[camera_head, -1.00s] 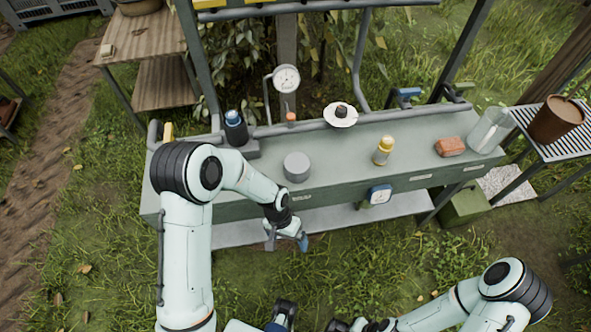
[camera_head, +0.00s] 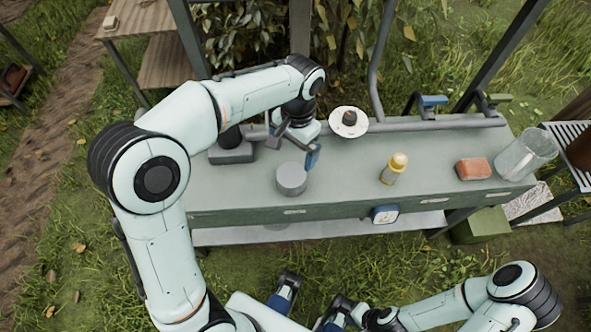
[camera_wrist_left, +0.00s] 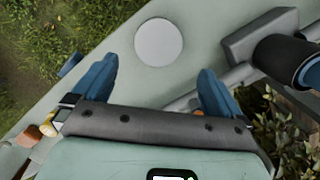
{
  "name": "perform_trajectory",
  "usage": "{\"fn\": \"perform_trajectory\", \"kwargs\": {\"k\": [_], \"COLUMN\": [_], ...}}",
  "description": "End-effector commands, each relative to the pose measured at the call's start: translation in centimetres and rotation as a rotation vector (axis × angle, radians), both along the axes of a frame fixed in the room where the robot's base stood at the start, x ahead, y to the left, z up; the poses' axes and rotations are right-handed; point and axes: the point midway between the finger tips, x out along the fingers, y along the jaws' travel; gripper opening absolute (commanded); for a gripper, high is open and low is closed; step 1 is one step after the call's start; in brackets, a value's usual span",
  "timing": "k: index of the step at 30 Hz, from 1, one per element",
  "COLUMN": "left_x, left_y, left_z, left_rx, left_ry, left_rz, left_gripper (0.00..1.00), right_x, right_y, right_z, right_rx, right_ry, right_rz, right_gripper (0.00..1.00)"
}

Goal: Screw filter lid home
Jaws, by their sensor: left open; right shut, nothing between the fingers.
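A plain grey round lid-like cylinder (camera_head: 291,180) sits on the green workbench (camera_head: 350,185), near its front edge. In the left wrist view it is a pale disc (camera_wrist_left: 159,42) ahead of the fingertips, between them in the picture and untouched. My left gripper (camera_head: 294,146) is open and empty over the bench, just behind the cylinder; its blue fingers also show in the wrist view (camera_wrist_left: 158,75). A dark upright housing stands on a grey block (camera_head: 232,154), partly hidden by my arm; its blue part (camera_wrist_left: 308,72) shows in the wrist view. My right gripper (camera_head: 330,317) is shut, low in front.
A white plate with a dark knob (camera_head: 348,121), a yellow-capped bottle (camera_head: 394,168), an orange block (camera_head: 473,169) and a clear jar (camera_head: 525,154) stand rightward on the bench. A pipe (camera_head: 430,124) runs along the back. A dial (camera_head: 384,214) hangs at the front.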

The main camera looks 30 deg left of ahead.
Motion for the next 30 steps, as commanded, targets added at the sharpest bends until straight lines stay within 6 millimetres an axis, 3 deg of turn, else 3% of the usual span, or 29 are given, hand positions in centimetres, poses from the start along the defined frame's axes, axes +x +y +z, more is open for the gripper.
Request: {"fn": "perform_trajectory", "kwargs": {"k": [8,18,21,30], "left_x": [-0.1,-0.8,-0.9,-0.9], "left_y": [0.0,0.1,0.2,0.2], "left_z": [-0.6,-6.8,-7.8,-8.2], "left_rx": [0.0,0.0,0.0,-0.001], "left_ry": [0.003,0.004,0.003,0.0], "left_rz": [0.0,0.0,0.0,0.0], "left_gripper": [1.0,1.0,1.0,1.0], "right_x": [0.0,0.4,0.5,0.6], "right_y": [0.0,0.0,0.0,0.0], "right_z": [-0.1,-1.2,-1.3,-1.3], "right_rx": [0.0,-0.004,-0.004,-0.004], "right_ry": [0.0,-0.018,-0.022,-0.023], "right_rz": [0.0,-0.005,-0.005,-0.005], "right_gripper": [0.0,0.0,0.0,0.0]}}
